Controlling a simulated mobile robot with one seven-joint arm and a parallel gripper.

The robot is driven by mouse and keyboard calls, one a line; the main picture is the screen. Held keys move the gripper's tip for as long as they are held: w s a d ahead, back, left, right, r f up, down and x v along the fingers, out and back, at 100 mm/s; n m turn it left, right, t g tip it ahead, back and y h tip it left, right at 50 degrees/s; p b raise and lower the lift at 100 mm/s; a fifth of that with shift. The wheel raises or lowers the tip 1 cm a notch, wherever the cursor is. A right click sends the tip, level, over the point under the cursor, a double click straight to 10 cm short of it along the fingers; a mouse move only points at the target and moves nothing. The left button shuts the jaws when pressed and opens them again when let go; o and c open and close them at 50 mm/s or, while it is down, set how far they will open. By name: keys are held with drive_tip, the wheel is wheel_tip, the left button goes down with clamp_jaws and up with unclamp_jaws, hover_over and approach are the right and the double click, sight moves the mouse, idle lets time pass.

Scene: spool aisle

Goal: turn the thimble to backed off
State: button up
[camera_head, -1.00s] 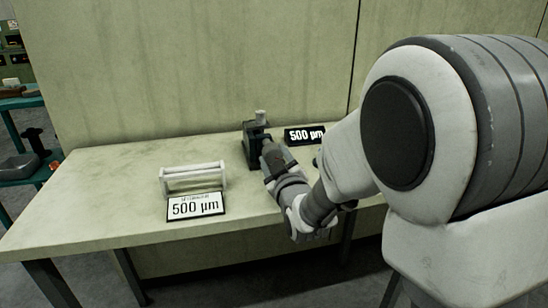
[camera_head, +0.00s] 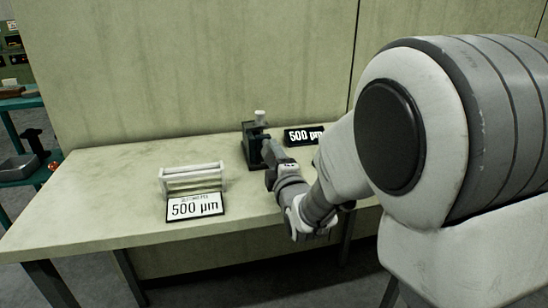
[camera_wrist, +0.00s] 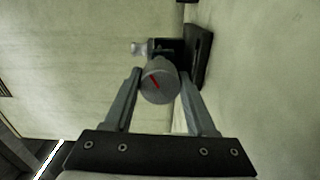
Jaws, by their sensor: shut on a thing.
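The thimble (camera_wrist: 160,86) is a round grey knob with a red mark on its face, seen end-on in the wrist view. The mark slants from upper left to lower right. My gripper (camera_wrist: 161,82) is shut on the thimble, one finger on each side. The thimble sits on a dark stand (camera_wrist: 201,58), which also shows on the table in the head view (camera_head: 251,146). In the head view my gripper (camera_head: 268,150) hides the thimble. A small pale knob (camera_head: 260,116) tops the stand.
A black display (camera_head: 304,135) reading 500 µm stands behind my arm. A sign (camera_head: 195,206) also reading 500 µm stands before a white rack (camera_head: 192,178). The table (camera_head: 100,200) is clear to the left. A wall rises behind it.

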drive_tip(key=n, duration=0.5)
drive_tip(key=shift+r+n, duration=0.1)
drive_tip(key=shift+n, duration=2.4)
drive_tip(key=o, duration=1.4)
drive_tip(key=shift+c, duration=0.2)
drive_tip(key=shift+s, duration=0.15)
